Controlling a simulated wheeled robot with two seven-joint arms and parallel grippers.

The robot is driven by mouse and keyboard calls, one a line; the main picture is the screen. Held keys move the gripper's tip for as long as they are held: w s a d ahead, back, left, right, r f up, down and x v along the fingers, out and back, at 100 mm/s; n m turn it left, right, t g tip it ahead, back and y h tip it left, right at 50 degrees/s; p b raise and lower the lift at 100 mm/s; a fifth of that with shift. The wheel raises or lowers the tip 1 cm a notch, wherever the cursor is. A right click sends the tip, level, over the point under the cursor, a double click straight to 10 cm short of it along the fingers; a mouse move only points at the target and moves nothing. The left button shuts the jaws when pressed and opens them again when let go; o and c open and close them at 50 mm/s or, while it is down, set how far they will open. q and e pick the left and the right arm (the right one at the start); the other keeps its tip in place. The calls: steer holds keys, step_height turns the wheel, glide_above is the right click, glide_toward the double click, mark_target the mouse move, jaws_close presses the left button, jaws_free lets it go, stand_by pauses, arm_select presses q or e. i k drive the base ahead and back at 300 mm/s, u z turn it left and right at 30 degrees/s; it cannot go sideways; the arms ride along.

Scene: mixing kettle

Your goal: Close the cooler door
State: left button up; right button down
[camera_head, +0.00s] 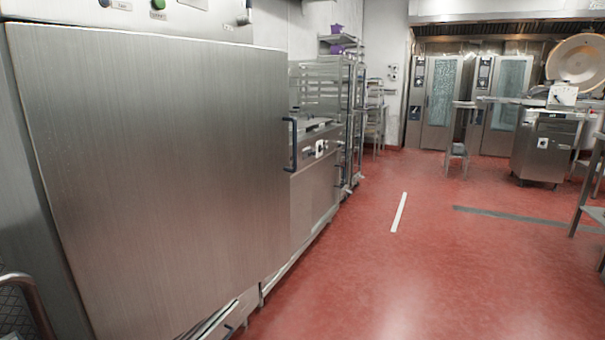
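The cooler door (165,180) is a large flat stainless steel panel that fills the left half of the head view. It has a dark vertical handle (290,145) at its right edge. The door stands at an angle out from the cabinet, and dark gaps show along its top and left edges. The cooler's control panel (130,12) with a green button is above it. The inside of the cooler is hidden behind the door. Neither of my grippers is in view.
Red floor (350,260) is open to the right of the door, with a white strip (399,212) on it. Steel racks (345,110) stand beyond the door. Ovens (440,100) line the back wall. A wheeled steel unit (547,145) and a table leg (588,190) are at the right.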

mark_target(164, 161)
steer(key=u, duration=0.3)
steer(key=i, duration=0.75)
steer(key=u, duration=0.55)
